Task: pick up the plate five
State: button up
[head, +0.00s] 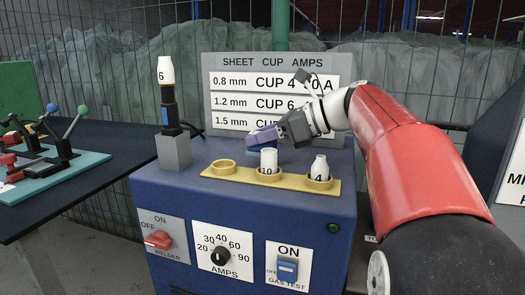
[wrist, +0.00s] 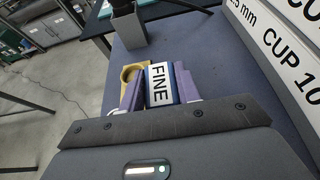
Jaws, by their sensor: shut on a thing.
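In the wrist view, a small plate (wrist: 158,84) with a white face reads "FINE" and has a blue edge on its right side. I see no plate marked "five". My gripper (wrist: 158,92) has its purple fingers on both sides of this plate, shut on it. In the head view, my gripper (head: 265,136) is over the back of the blue machine's top, in front of the sign. A blue piece shows just below the fingers there; the plate's lettering is hidden in that view. I cannot tell whether the plate still touches the surface.
A yellow rack (head: 240,176) holds white cups "10" (head: 268,161) and "4" (head: 319,169); its left ring is empty. A torch with cup "6" (head: 166,70) stands in a grey block (head: 173,151). The sheet-cup-amps sign (head: 232,62) rises behind. Levers stand on the left table.

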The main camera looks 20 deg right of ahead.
notch_tip(320, 180, down, 3)
jog(key=shift+r, duration=0.1)
jog(key=o, duration=0.7)
